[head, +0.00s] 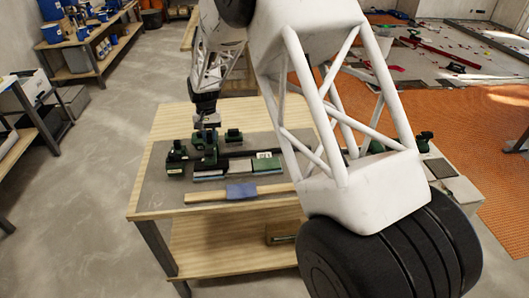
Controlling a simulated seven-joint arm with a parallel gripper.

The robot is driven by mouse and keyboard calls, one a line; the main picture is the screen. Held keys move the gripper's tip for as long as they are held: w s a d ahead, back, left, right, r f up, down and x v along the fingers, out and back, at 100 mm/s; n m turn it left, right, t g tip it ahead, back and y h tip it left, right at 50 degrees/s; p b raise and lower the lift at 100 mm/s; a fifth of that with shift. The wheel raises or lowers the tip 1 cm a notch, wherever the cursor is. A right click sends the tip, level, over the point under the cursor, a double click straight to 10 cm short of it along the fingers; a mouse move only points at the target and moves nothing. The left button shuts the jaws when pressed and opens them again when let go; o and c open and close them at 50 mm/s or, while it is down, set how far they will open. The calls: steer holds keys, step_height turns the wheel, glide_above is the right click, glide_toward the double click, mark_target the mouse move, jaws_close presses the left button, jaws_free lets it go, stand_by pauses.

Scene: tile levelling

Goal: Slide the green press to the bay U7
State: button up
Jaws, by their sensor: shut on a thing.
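My gripper (208,123) points down over the left part of the bench and is shut on the upper part of a dark green press (209,155). The press stands on the grey mat, and its grip is partly hidden by my fingers. A second green block (176,157) with a pale label stands just left of it, and another green piece (233,136) stands behind and to the right. A white label (265,155) with dark lettering is right of the press, too small to read. I cannot tell which bay is U7.
Flat grey and green strips (238,168) lie right of the press. A wooden strip with a blue cloth (242,190) lies near the front edge of the bench (150,187). My own arm hides the bench's middle right. More green tools (424,141) show at the right.

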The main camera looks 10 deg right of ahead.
steer(key=shift+a, duration=0.7)
steer(key=o, duration=0.8)
steer(key=shift+r, duration=0.1)
steer(key=shift+r, duration=3.35)
